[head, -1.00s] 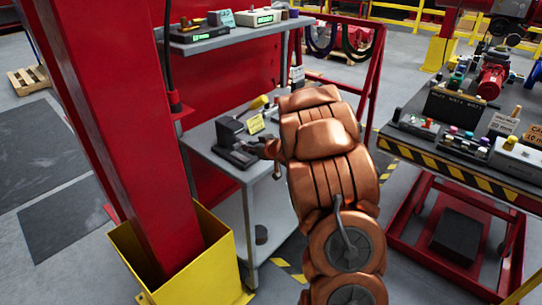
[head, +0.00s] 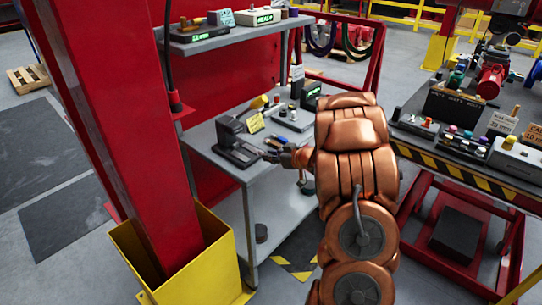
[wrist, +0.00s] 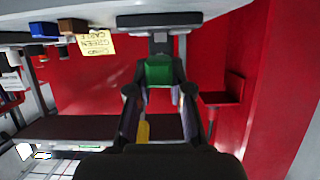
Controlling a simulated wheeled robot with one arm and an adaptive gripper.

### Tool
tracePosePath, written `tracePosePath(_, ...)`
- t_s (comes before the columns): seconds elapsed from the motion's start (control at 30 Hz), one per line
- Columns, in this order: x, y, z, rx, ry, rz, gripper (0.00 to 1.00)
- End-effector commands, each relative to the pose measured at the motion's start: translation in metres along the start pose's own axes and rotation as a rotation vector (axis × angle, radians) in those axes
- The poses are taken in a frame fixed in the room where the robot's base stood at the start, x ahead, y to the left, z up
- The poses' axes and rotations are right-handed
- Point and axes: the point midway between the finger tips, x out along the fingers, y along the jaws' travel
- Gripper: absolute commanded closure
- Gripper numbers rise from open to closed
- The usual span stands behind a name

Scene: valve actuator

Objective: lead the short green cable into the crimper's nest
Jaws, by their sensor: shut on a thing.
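The crimper (head: 230,134) is a dark upright block with a flat base (head: 241,153) on the grey bench. My gripper (head: 277,157) is low over the bench, just right of that base. In the wrist view, which is upside down, my gripper (wrist: 159,92) has a green piece (wrist: 158,72) between its fingertips, which I take to be the short green cable. The dark crimper (wrist: 160,42) shows beyond it. I cannot tell whether the green piece touches the crimper. The cable is too small to make out in the head view, and the nest is not clear.
A yellow note (head: 255,123) stands beside the crimper; it also shows in the wrist view (wrist: 95,43). Small tools and a device (head: 293,118) stand on the bench behind my gripper. A shelf (head: 228,38) is above, a red post (head: 115,110) at left.

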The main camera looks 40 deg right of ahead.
Motion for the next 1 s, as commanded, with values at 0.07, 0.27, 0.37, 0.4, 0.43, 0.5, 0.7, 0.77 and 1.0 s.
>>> tracePosePath(0.07,-0.002,0.0,-0.002,0.001,0.0,-0.001,1.0)
tracePosePath(0.27,0.011,0.0,-0.003,-0.002,0.001,-0.004,1.0)
tracePosePath(0.37,0.018,0.0,-0.004,-0.002,0.001,-0.003,1.0)
tracePosePath(0.4,0.021,0.0,-0.005,-0.002,0.001,-0.002,1.0)
tracePosePath(0.43,0.024,0.0,-0.005,-0.002,0.001,-0.002,1.0)
tracePosePath(0.5,0.03,0.0,-0.005,-0.001,0.0,-0.002,1.0)
tracePosePath(0.7,0.045,0.0,-0.007,0.0,0.0,-0.003,1.0)
tracePosePath(0.77,0.049,0.0,-0.008,0.0,0.001,-0.003,1.0)
tracePosePath(1.0,0.056,0.0,-0.009,0.0,0.001,-0.002,1.0)
